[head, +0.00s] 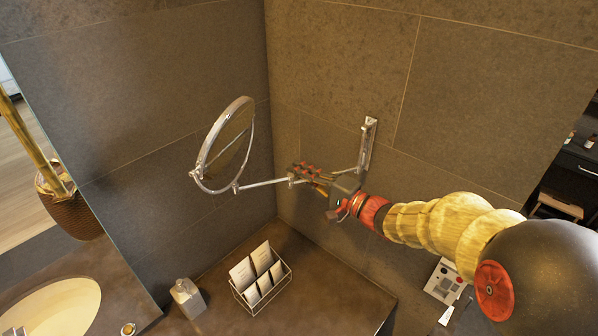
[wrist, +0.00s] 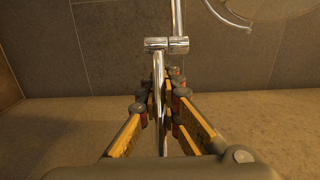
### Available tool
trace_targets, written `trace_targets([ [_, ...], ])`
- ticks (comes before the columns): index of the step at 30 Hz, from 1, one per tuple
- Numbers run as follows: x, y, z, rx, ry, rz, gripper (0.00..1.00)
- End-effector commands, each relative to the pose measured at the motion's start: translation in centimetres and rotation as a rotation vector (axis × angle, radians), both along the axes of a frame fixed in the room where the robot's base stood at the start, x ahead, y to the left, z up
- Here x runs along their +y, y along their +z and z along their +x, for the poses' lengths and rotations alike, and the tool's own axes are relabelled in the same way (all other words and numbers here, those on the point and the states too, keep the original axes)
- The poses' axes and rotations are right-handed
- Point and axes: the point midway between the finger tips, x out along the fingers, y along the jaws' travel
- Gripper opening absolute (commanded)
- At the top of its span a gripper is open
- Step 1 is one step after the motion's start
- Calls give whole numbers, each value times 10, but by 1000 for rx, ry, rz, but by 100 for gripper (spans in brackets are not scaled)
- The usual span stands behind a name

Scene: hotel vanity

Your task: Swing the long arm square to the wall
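A round chrome mirror (head: 228,143) hangs on a folding bracket from the right-hand wall. Its wall plate (head: 367,145) is upright on that wall. The long arm (wrist: 159,72) runs from the plate to an elbow joint (wrist: 166,44); a second bar (head: 262,184) goes on from there to the mirror. My gripper (head: 305,174) is at the long arm, near the elbow. In the wrist view the long arm passes between its fingers (wrist: 161,103), which look closed in on it. The fingers partly hide the arm in the head view.
Below, the counter (head: 225,312) holds a wire rack of cards (head: 262,279) and a soap bottle (head: 187,297). A basin (head: 55,308) is at the lower left. A wall mirror stands at left. The wall corner is close behind the round mirror.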

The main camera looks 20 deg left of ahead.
Motion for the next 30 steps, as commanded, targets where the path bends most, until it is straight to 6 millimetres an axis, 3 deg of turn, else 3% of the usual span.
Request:
trace_targets([
  [20,-2,-3,-2,2,15,-3,0],
  [30,-16,-6,-25,-1,184,-3,0],
])
